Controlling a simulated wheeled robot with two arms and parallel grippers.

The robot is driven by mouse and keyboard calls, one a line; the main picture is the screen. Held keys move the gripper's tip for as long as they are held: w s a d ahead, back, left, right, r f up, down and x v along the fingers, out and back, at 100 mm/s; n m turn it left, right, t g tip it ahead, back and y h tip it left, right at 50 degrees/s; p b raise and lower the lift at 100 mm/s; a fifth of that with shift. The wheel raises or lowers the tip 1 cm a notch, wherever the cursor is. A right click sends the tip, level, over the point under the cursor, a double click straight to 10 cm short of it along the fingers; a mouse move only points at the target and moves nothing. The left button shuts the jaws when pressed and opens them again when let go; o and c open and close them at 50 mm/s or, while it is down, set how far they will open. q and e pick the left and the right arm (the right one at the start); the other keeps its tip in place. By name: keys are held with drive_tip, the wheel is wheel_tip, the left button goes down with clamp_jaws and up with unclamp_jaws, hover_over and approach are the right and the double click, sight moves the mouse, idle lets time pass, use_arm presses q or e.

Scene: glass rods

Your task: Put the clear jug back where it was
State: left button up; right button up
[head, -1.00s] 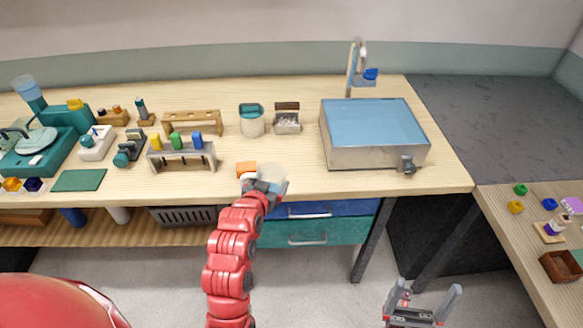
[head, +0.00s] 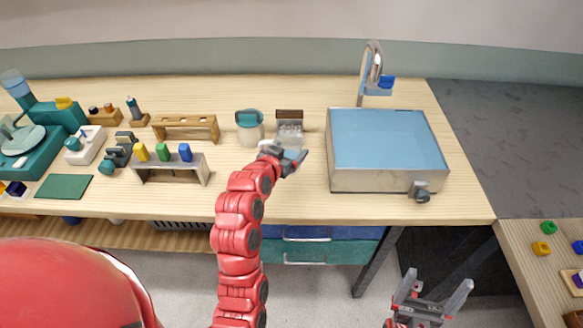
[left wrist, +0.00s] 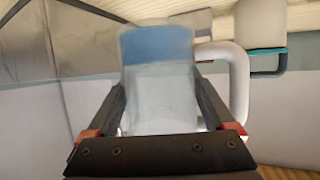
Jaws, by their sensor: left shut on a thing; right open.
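My left gripper (head: 288,159) is shut on the clear jug and holds it over the bench, in front of the small box of pale pieces. In the head view the see-through jug is faint and partly hidden by the gripper. In the left wrist view the clear jug (left wrist: 160,85) stands between the two fingers, with a blue band showing in its upper part and a whitish handle (left wrist: 238,85) on its right. My right gripper (head: 432,300) is open and empty, in front of the bench and low in the picture.
The teal-lidded jar (head: 249,128) and the small box (head: 289,118) stand just behind the left gripper. The metal sink (head: 385,182) with its tap (head: 371,70) is to the right. A rack with coloured plugs (head: 172,167) is to the left.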

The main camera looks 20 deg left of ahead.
use_arm(q)
wheel_tip(320, 180, down, 7)
drive_tip(key=shift+s+f+p, duration=0.1)
drive_tip(key=shift+s+p, duration=0.05)
drive_tip(key=shift+p, duration=0.7)
drive_tip(key=shift+f, duration=0.2)
drive_tip(key=o, duration=1.5)
drive_tip(key=shift+r, duration=0.1)
drive_tip(key=shift+r, duration=0.15)
